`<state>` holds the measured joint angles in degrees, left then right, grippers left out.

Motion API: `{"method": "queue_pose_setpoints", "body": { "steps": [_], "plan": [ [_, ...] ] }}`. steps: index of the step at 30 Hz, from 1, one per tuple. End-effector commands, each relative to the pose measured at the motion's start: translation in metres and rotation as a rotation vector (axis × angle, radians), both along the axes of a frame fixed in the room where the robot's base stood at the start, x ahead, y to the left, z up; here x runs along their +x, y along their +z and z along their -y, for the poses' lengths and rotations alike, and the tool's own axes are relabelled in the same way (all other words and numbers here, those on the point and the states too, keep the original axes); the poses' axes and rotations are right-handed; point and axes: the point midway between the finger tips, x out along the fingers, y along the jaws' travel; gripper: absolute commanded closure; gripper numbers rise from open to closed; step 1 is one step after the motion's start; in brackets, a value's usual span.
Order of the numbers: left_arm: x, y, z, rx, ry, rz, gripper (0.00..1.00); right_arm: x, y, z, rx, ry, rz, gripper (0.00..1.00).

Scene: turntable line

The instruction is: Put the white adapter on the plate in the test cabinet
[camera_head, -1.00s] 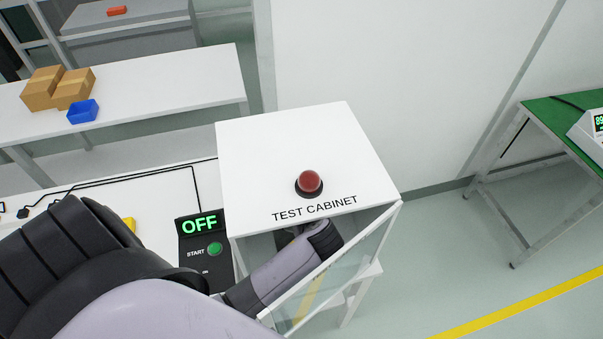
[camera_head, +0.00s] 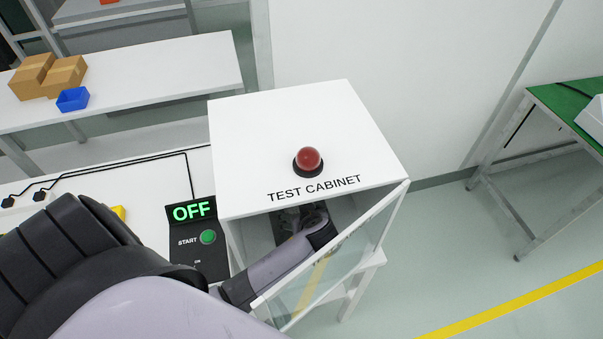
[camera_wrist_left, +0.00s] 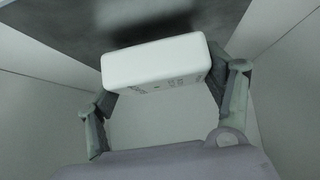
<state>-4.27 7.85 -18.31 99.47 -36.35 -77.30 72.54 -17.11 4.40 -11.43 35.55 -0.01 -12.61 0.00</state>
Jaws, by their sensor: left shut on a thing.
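The test cabinet (camera_head: 300,125) stands in the middle of the head view, with its glass door (camera_head: 345,250) open. My left arm reaches in through its front, and my left gripper (camera_head: 288,228) is inside, partly hidden by the cabinet top and the wrist. In the left wrist view the white adapter (camera_wrist_left: 155,64) sits between the fingers of my left gripper (camera_wrist_left: 165,85), which is shut on it. A dark grey surface (camera_wrist_left: 80,22), apparently the plate, lies beyond the adapter. I cannot tell whether the adapter touches it. My right gripper is not in view.
A red lamp (camera_head: 308,160) tops the cabinet. A control box (camera_head: 198,240) reading OFF, with a green START button, stands at its left. Pale cabinet walls (camera_wrist_left: 285,60) flank the gripper closely. A bench with cardboard boxes and a blue bin (camera_head: 72,99) is behind.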

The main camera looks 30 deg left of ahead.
Motion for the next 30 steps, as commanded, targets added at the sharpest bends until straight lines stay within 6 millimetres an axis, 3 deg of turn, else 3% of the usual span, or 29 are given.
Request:
{"method": "queue_pose_setpoints", "body": {
  "steps": [24,25,30],
  "plan": [
    [0.0,-0.012,0.0,0.0,-0.001,0.001,0.67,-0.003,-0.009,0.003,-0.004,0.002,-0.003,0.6],
    [0.001,-0.011,0.0,0.001,-0.001,0.002,0.24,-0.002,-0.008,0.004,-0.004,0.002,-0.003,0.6],
    [0.0,-0.011,0.0,0.0,-0.001,0.001,0.13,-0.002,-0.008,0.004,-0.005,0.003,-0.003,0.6]
  ]
}}
